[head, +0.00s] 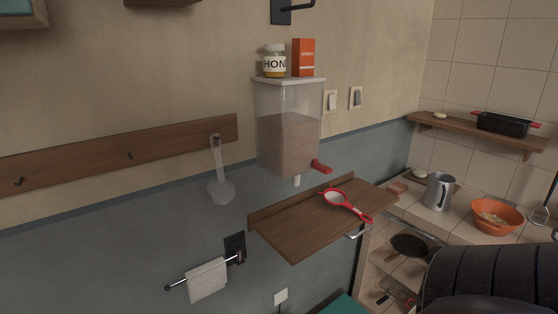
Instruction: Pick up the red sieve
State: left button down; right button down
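The red sieve (335,197) lies on a small brown wooden wall shelf (300,230) in the middle of the head view. Its round mesh head is toward the left and its red handle points to the lower right, close to the shelf's right side. Nothing grips it. A dark, ribbed part at the lower right looks like part of my own arm. Neither of my grippers shows in this view.
A clear dispenser (286,135) with a red lever (321,166) hangs above the shelf. A ladle (220,185) hangs at left above a towel (206,279). A metal pitcher (438,192) and an orange bowl (496,215) stand on the tiled counter at right.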

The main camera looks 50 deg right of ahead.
aim_at(333, 196)
jog(key=z, duration=0.4)
jog(key=k+z, duration=0.1)
jog(key=z, duration=1.15)
jog(key=k+l+z, duration=0.1)
jog(key=z, duration=0.35)
jog(key=i+l+u, duration=0.1)
jog(key=u, duration=0.75)
jog(key=l+u, duration=0.95)
jog(key=l, duration=0.25)
jog(key=k+l+u, duration=0.15)
jog(key=l, duration=0.25)
